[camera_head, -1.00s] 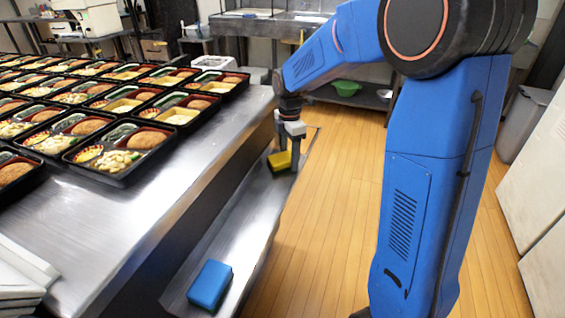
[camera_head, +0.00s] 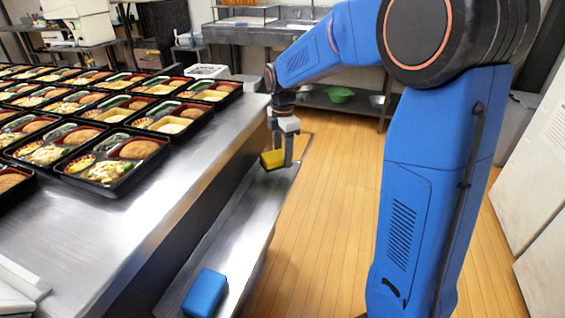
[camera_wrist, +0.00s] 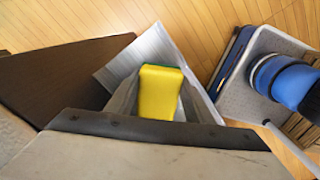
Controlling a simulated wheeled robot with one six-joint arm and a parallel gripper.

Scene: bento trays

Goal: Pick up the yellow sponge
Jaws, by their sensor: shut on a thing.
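The yellow sponge (camera_head: 272,159) with a green layer is between the fingers of my gripper (camera_head: 280,158), over the far end of the low metal shelf beside the counter. My gripper points down and is shut on the sponge. The wrist view also shows the sponge (camera_wrist: 159,93), yellow face toward the camera and a thin green edge at its top. The fingers flank it there. Whether the sponge still touches the shelf is hard to tell.
A blue sponge (camera_head: 205,293) lies at the near end of the low shelf (camera_head: 232,236). The steel counter (camera_head: 150,215) to the left carries several black bento trays (camera_head: 113,183). Wooden floor (camera_head: 330,220) is open on the right. A green bowl (camera_head: 340,95) stands on a rear shelf.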

